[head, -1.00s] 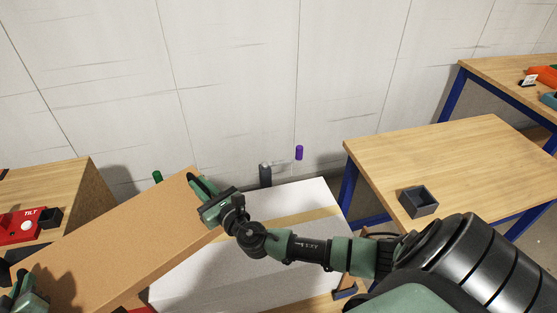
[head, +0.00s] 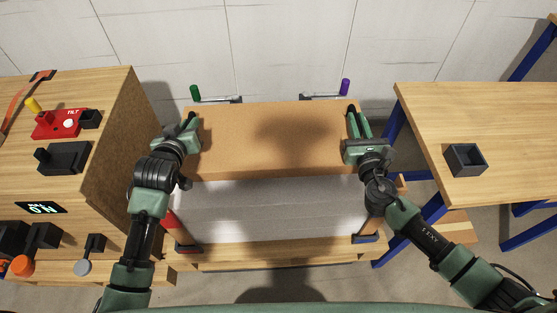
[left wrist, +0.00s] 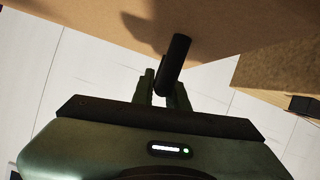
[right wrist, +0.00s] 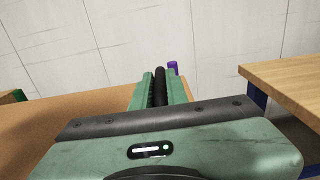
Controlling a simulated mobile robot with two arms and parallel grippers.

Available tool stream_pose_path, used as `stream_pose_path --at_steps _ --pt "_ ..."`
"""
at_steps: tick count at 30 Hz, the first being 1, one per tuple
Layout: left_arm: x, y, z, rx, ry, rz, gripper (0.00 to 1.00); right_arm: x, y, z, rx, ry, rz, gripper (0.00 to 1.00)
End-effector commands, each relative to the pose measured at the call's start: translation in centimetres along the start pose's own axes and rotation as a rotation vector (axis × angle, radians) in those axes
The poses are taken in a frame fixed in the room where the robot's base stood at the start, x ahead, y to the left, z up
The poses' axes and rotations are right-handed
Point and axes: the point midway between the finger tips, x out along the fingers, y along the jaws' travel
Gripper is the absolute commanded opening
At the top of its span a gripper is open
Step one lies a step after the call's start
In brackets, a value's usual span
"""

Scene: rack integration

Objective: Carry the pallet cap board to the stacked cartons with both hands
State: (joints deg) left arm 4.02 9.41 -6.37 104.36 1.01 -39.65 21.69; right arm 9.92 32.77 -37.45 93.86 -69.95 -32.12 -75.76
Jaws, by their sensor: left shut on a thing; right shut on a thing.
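The brown pallet cap board (head: 260,150) lies level across the middle of the head view, over the back part of the white stacked cartons (head: 275,212). Whether it touches them I cannot tell. My left gripper (head: 189,128) is shut on the board's left end; the left wrist view shows a black handle (left wrist: 175,62) between its fingers and the board (left wrist: 90,20) above. My right gripper (head: 359,128) is shut on the right end, also around a dark handle (right wrist: 160,86), with the board (right wrist: 75,115) to its left. The board hides the cartons' rear part.
Clamps with a green handle (head: 195,92) and a purple handle (head: 345,87) stand behind the board. A wooden bench (head: 105,130) with a red TILT device (head: 58,124) is at left. A table (head: 500,120) with a dark open box (head: 465,161) is at right.

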Motion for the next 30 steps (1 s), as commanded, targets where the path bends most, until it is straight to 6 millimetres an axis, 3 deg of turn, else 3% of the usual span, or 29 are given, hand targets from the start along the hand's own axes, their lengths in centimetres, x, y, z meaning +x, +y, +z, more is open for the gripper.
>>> stream_pose_path --at_steps 3,18,30 --pt "0.6 -0.4 1.1 0.001 0.008 -0.001 0.00 0.1 -0.1 -1.3 -0.001 -0.006 -0.003 0.00" --pt "0.6 -0.4 1.2 0.001 0.008 0.000 0.00 0.1 -0.1 -1.4 -0.001 -0.006 -0.003 0.00" --pt "1.3 -0.7 2.8 0.001 0.008 0.000 0.00 0.1 -0.1 -3.1 -0.001 -0.006 -0.003 0.00"
